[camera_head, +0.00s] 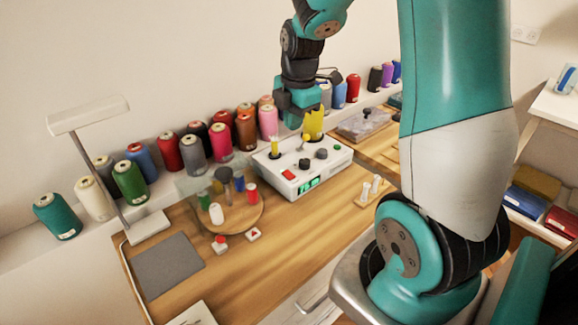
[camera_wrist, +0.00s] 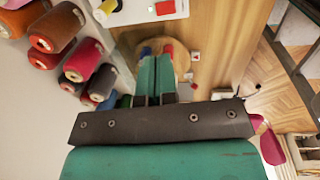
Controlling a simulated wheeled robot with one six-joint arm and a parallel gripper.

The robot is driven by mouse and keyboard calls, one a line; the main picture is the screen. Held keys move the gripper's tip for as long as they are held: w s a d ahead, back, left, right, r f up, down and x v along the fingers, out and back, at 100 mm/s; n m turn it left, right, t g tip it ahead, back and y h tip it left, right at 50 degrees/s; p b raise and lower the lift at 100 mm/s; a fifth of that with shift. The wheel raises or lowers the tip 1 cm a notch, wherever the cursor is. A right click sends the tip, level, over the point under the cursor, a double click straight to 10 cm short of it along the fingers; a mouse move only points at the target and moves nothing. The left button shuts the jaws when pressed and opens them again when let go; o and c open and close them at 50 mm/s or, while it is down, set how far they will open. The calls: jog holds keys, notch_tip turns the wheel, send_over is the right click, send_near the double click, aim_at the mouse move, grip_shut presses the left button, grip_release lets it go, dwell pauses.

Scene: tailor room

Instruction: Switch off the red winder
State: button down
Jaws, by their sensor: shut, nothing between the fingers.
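A round wooden board (camera_head: 246,216) with colored bobbins under a clear cover stands left of the machine. A red button (camera_head: 221,238) and a red-triangle button (camera_head: 253,234) sit before it. Thread cones (camera_head: 193,153) line the wall shelf. A white lamp (camera_head: 88,115) stands left.

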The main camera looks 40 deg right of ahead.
aim_at(288, 171)
jog(key=f, duration=0.4)
jog(key=w+f, duration=0.1)
jog(key=f, duration=0.9)
jog(key=shift+w+p, duration=0.35)
jog(key=shift+d, duration=0.1)
